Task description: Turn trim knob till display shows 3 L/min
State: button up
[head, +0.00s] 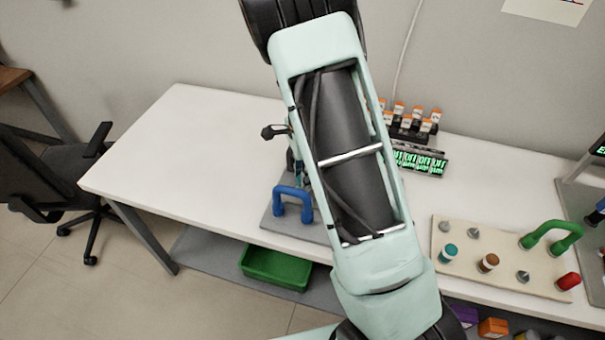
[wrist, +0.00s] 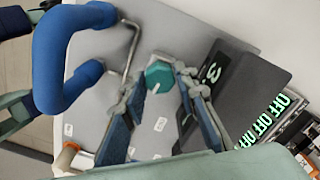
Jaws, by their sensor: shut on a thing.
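In the wrist view a teal faceted knob (wrist: 159,75) with a white mark sits on a grey panel (wrist: 118,70). My gripper (wrist: 160,84) is shut on this knob, one fingertip on each side. Right of it is a dark display box (wrist: 245,85). Its small display (wrist: 211,73) shows a turned green-white figure that looks like a 3; one finger partly covers the box, and I cannot tell whether more digits follow. In the head view my arm hides the knob, this display and my fingertips; only part of the grey panel (head: 270,225) shows.
A blue handle (wrist: 50,60) stands on the panel close to my gripper; it shows in the head view (head: 291,200). A row of green OFF displays (head: 420,160) stands behind. A board (head: 450,275) with knobs and a green handle (head: 552,235) lies right. The table's left is clear.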

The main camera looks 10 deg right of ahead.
jog(key=shift+w, duration=0.1)
dwell(0.3)
jog(key=o, duration=1.2)
jog(key=shift+c, duration=0.2)
notch_tip(320, 180, up, 12)
